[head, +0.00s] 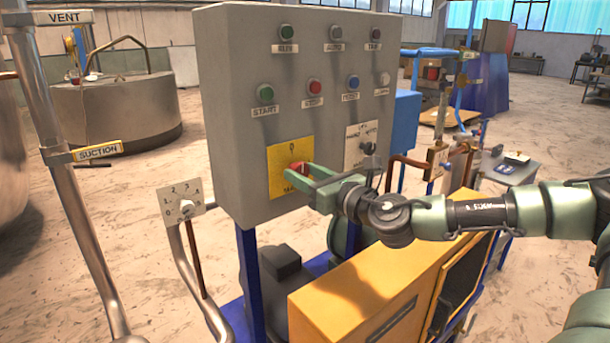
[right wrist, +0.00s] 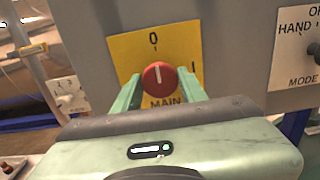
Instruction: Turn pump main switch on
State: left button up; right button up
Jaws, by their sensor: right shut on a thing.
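The pump main switch is a red round knob (head: 299,168) on a yellow plate (head: 281,152) at the lower part of the grey control panel (head: 222,110). In the right wrist view the knob (right wrist: 158,76) has a white mark that points up toward the "0"; a "1" is at the plate's right and "MAIN" is below. My right gripper (head: 303,177) is shut on the knob, one green finger on each side of it in the right wrist view (right wrist: 160,88). My left gripper is not in view.
A mode selector (head: 367,148) sits right of the yellow plate. Buttons and lamps, including green START (head: 265,92), are above. A numbered dial (head: 186,206) and steel pipes are at the left. A yellow housing (head: 350,290) stands below my right arm.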

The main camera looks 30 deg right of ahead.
jog(key=m+b, duration=1.2)
jog(key=m, duration=0.5)
jog(key=shift+f+m, duration=0.1)
jog(key=shift+m, duration=0.5)
jog(key=o, duration=1.4)
jog(key=shift+c, duration=0.2)
